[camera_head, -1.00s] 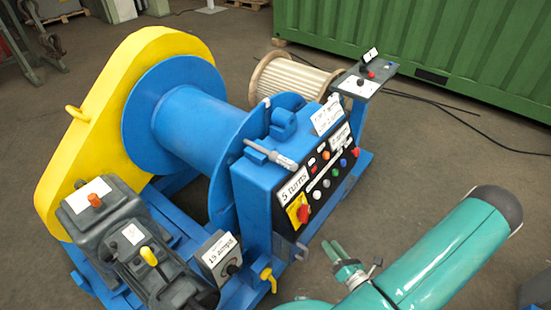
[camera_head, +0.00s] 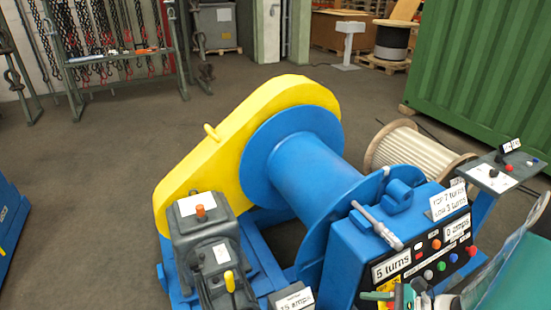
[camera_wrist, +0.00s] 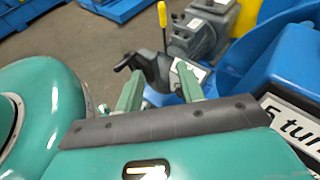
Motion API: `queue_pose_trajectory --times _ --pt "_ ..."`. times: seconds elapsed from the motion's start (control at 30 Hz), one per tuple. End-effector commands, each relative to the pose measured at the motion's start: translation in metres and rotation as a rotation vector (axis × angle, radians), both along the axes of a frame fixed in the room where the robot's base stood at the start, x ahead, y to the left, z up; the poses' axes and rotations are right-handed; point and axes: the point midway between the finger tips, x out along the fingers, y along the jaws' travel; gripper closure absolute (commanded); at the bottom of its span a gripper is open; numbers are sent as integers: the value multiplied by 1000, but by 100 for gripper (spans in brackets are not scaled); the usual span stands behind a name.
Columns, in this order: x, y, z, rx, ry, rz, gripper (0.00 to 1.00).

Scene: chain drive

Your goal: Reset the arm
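My gripper (camera_wrist: 170,75) shows in the wrist view as two green fingers standing apart, with nothing between them. In the head view, part of my gripper (camera_head: 385,296) shows at the bottom edge, in front of the blue control box. The blue winch drum (camera_head: 310,170) with its yellow chain guard (camera_head: 240,135) stands in the middle. The control box (camera_head: 360,250) carries a "5 turns" sign (camera_head: 397,264) and several coloured buttons. A grey gearbox (camera_head: 205,230) with an orange cap and a yellow lever is at the left of the drum; it also shows in the wrist view (camera_wrist: 200,30).
A wooden spool (camera_head: 415,150) and a small control stand (camera_head: 497,175) are at the right. A green container (camera_head: 490,80) stands behind them. A rack of chains (camera_head: 115,50) is at the back left. Open floor (camera_head: 100,190) lies left of the winch.

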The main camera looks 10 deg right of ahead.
Motion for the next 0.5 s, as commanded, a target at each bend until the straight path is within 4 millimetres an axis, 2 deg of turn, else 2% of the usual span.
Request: queue_pose_trajectory --times 0.03,0.2,0.5 --pt "1 11 11 -77 -24 91 62" --pt "-5 39 38 -317 -103 370 62" --pt "-16 73 88 -750 -307 819 62"
